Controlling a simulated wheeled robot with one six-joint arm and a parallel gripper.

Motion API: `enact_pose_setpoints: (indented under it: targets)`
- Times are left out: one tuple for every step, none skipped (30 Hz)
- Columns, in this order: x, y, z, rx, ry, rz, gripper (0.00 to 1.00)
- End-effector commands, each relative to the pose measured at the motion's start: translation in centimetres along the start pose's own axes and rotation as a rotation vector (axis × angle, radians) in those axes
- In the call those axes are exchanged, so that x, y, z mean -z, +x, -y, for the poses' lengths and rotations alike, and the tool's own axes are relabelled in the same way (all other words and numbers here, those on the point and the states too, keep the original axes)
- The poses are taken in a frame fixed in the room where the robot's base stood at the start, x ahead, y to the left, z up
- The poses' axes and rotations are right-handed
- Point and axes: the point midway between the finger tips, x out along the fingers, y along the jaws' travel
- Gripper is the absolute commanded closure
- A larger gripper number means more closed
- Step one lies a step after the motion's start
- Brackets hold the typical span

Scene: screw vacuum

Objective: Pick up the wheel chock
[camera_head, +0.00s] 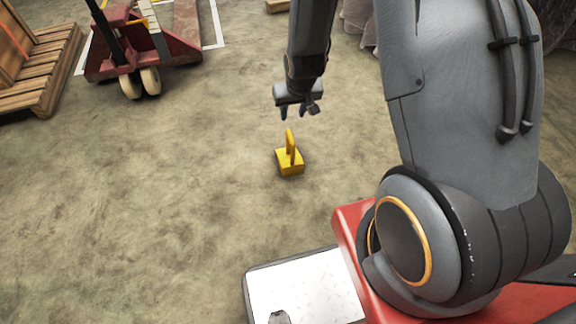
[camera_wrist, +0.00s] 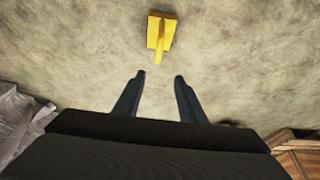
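The yellow wheel chock (camera_head: 289,160) sits on the concrete floor near the middle of the head view, with an upright part rising from its base. In the wrist view the chock (camera_wrist: 160,34) lies near the top, ahead of the fingers and centred between them. My gripper (camera_head: 298,112) hangs above the floor, just beyond the chock in the head view, and does not touch it. In the wrist view the two dark fingers of my gripper (camera_wrist: 157,82) are spread apart with only floor between them.
A red pallet jack (camera_head: 143,50) stands at the upper left beside wooden pallets (camera_head: 40,75). A grey wrapped heap (camera_head: 359,22) is at the top right. It seems to show at the left of the wrist view (camera_wrist: 17,118). The floor around the chock is clear.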

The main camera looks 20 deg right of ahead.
Motion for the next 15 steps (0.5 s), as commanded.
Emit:
enact_pose_setpoints:
  targets:
    - [-0.3, 3.5, 0.0, -0.001, 0.000, -0.003, 0.63]
    - [-0.4, 4.7, 0.0, -0.001, 0.000, -0.007, 0.63]
    - [-0.4, 6.3, 0.0, -0.002, 0.000, -0.013, 0.63]
    - [-0.5, 7.5, 0.0, -0.002, 0.001, -0.017, 0.63]
    - [-0.5, 8.6, 0.0, -0.002, 0.001, -0.020, 0.63]
    - [-0.6, 9.8, 0.0, -0.003, 0.001, -0.025, 0.63]
    - [-0.7, 10.7, 0.0, -0.003, 0.001, -0.027, 0.63]
    - [-0.7, 11.5, 0.0, -0.003, 0.001, -0.030, 0.63]
    - [-0.7, 12.4, 0.0, -0.004, 0.001, -0.035, 0.63]
    - [-0.8, 13.0, 0.0, -0.004, 0.001, -0.038, 0.63]
    - [-0.8, 13.5, 0.0, -0.004, 0.001, -0.039, 0.63]
    - [-0.8, 14.0, 0.0, -0.004, 0.001, -0.041, 0.63]
    - [-0.8, 14.3, 0.0, -0.005, 0.001, -0.043, 0.63]
    - [-0.8, 14.6, 0.0, -0.005, 0.001, -0.044, 0.63]
    - [-0.9, 14.8, 0.0, -0.005, 0.001, -0.045, 0.63]
